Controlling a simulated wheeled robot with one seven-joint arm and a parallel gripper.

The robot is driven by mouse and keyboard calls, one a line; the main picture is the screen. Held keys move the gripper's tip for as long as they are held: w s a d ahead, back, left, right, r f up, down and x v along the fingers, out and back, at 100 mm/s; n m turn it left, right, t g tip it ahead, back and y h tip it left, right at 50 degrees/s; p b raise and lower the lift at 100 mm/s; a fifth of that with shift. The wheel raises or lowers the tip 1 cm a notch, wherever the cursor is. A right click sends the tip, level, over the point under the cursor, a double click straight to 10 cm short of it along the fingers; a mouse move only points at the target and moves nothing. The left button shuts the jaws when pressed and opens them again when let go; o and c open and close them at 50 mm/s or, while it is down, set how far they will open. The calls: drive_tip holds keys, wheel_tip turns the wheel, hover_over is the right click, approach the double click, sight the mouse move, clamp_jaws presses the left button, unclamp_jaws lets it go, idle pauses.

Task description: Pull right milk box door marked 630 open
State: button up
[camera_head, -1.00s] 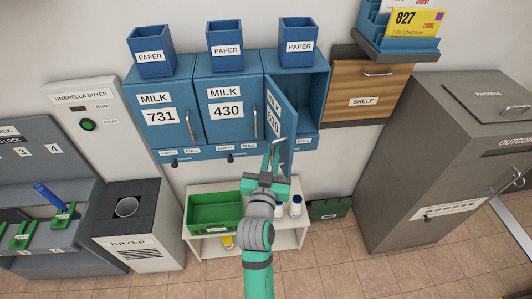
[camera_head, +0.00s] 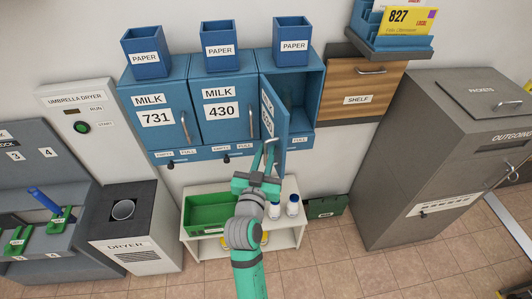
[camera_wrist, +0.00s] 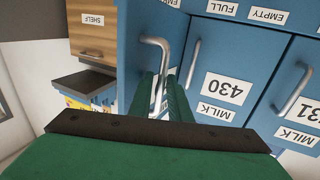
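The right milk box door (camera_head: 276,128) is blue and hinged at its left side. It stands well open, swung out toward me, and its number is seen at a steep slant. The open milk box (camera_head: 301,92) shows its inside to the right of the door. My gripper (camera_head: 268,156) is at the door's metal handle. In the wrist view, the handle (camera_wrist: 154,42) runs down between the two close green fingers (camera_wrist: 165,95), which appear shut around it. The fingers hide its lower part.
Shut milk doors 430 (camera_head: 224,112) and 731 (camera_head: 157,116) are to the left. A white low shelf (camera_head: 294,238) with a green crate (camera_head: 209,212) and white bottles (camera_head: 292,206) stands below. A grey parcel cabinet (camera_head: 440,165) stands at right.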

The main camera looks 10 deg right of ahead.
drive_tip(key=v, duration=1)
drive_tip(key=shift+s+a, duration=0.25)
drive_tip(key=shift+s, duration=0.1)
drive_tip(key=s+a+f+n+y, duration=0.3)
drive_tip(key=s+a+f, duration=0.1)
drive_tip(key=s+f, duration=0.3)
drive_tip(key=s+a+f+n+y, duration=0.2)
drive_tip(key=s+a+f+y, duration=0.15)
drive_tip(key=s+f, duration=0.35)
drive_tip(key=s+a+y, duration=0.1)
drive_tip(key=s, duration=1.6)
drive_tip(key=shift+s+a+f+g, duration=0.25)
drive_tip(key=shift+s+g, duration=0.1)
drive_tip(key=shift+g, duration=0.05)
drive_tip(key=shift+s+a, duration=0.1)
